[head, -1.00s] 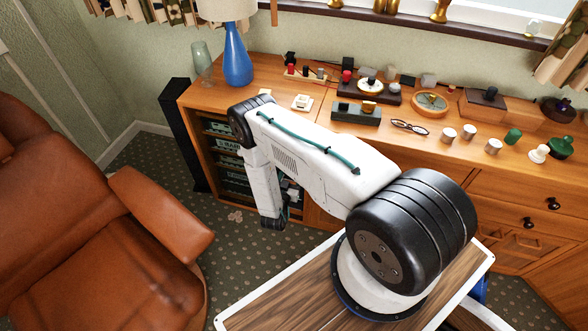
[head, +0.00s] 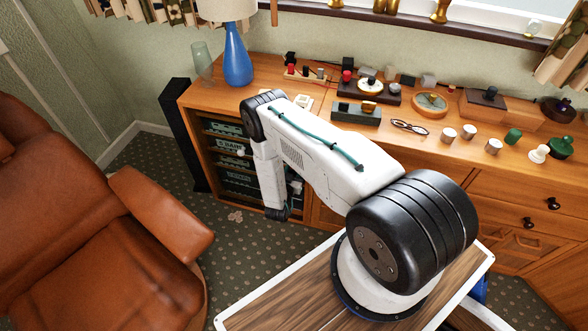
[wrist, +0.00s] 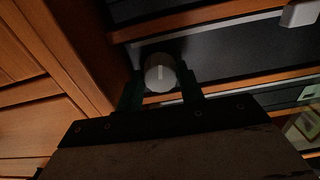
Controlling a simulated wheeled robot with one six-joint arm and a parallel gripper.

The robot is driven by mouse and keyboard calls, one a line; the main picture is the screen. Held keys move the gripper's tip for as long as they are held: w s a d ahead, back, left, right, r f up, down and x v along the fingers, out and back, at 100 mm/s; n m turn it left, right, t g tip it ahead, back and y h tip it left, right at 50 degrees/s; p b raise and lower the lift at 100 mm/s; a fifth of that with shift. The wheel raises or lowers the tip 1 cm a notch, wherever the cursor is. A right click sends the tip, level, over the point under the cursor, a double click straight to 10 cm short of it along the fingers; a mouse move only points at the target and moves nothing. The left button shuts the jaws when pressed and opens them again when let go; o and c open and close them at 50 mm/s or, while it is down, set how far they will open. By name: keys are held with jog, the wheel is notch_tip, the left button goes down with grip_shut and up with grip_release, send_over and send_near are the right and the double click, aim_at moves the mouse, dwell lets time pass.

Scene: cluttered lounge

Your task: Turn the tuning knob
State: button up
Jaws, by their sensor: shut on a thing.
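The tuning knob (wrist: 160,72) is a pale grey, round knob on a dark panel in the wrist view. A lighter line runs down its face, nearly upright in that picture. My gripper (wrist: 161,88) has its two dark green fingers on either side of the knob and is shut on it. In the head view my arm reaches down to the open shelves of the wooden sideboard (head: 203,117); there the knob is hidden and the fingers cannot be made out.
Wooden shelf edges frame the dark panel, with a pale block (wrist: 300,13) at upper right. The sideboard top carries a blue lamp (head: 237,60), glasses (head: 409,127) and many small items. A black speaker (head: 182,134) and brown armchair (head: 110,220) stand left, with carpet between.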

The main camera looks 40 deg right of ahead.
jog(key=shift+m, duration=0.3)
jog(key=m, duration=1)
jog(key=shift+w+a, duration=0.15)
jog(key=shift+a, duration=0.05)
jog(key=shift+m, duration=0.3)
jog(key=o, duration=1)
jog(key=shift+d, duration=0.1)
